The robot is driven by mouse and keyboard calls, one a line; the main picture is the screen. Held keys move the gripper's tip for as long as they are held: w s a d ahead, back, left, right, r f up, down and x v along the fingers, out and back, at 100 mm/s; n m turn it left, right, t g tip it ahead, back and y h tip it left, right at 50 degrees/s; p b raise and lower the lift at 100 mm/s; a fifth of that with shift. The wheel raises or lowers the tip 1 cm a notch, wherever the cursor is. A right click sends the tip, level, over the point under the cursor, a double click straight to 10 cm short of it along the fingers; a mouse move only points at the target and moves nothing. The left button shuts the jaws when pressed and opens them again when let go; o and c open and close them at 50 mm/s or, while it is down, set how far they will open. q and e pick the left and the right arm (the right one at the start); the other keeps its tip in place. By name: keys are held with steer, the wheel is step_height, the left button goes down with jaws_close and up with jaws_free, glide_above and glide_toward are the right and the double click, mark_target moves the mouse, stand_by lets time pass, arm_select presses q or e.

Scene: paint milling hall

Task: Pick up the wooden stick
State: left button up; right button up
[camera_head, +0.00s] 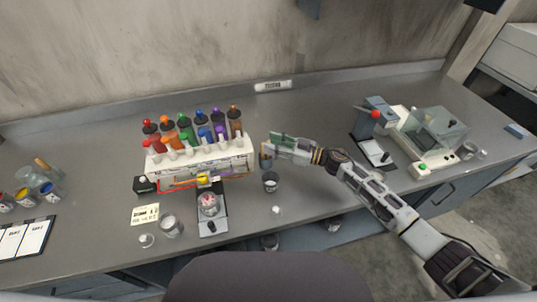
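A short brown, wood-coloured stick (42,164) leans out of a clear glass at the far left of the bench. A thin orange-tan piece (187,183) lies in front of the bottle rack; it is too small to tell whether it is a wooden stick. My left gripper is not in view.
The white rack (203,160) holds several coloured bottles. A machine (435,135) stands right. The bench's centre right is clear.

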steer(key=c, duration=0.7)
steer(key=shift+c, duration=0.2)
steer(key=shift+r, duration=0.1)
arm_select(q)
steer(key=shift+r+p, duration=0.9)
arm_select(e)
step_height(320, 180, up, 18)
steer(key=shift+f, duration=0.2)
